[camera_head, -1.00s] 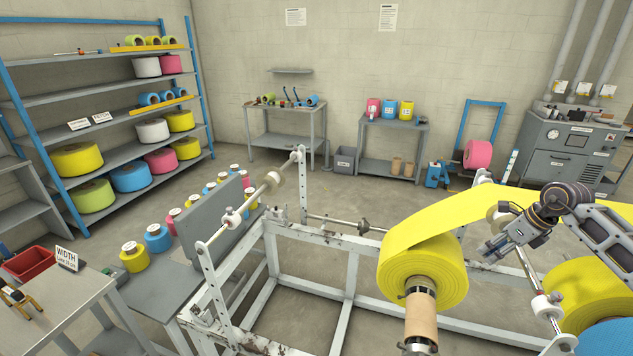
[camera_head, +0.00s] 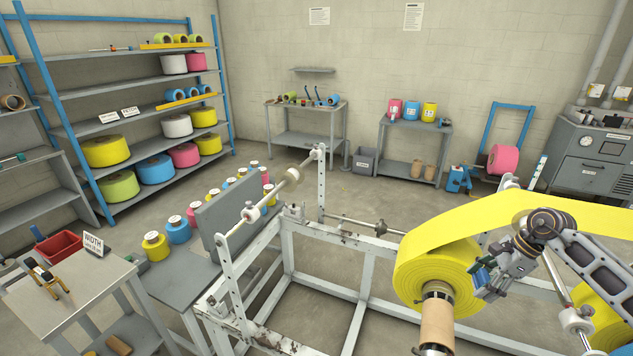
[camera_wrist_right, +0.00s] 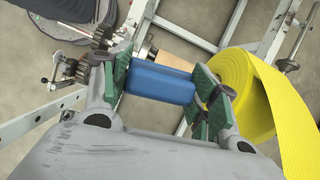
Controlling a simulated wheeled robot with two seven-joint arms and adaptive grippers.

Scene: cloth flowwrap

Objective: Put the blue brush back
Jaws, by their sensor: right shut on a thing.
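My right gripper (camera_head: 484,281) is in front of the right side of the big yellow roll (camera_head: 425,275) in the head view, below the yellow web. In the right wrist view the green-padded fingers (camera_wrist_right: 165,90) are shut on a blue block, the blue brush (camera_wrist_right: 160,83). Its bristles cannot be made out. The yellow roll (camera_wrist_right: 240,95) shows just right of the fingers there; whether anything touches it I cannot tell. My left gripper is not in view.
The white machine frame (camera_head: 365,270) with rollers fills the middle. A grey table (camera_head: 75,300) with a red bin (camera_head: 58,246) stands at left. A bench (camera_head: 308,104) with small tools and a shelf rack (camera_head: 120,88) stand at the back.

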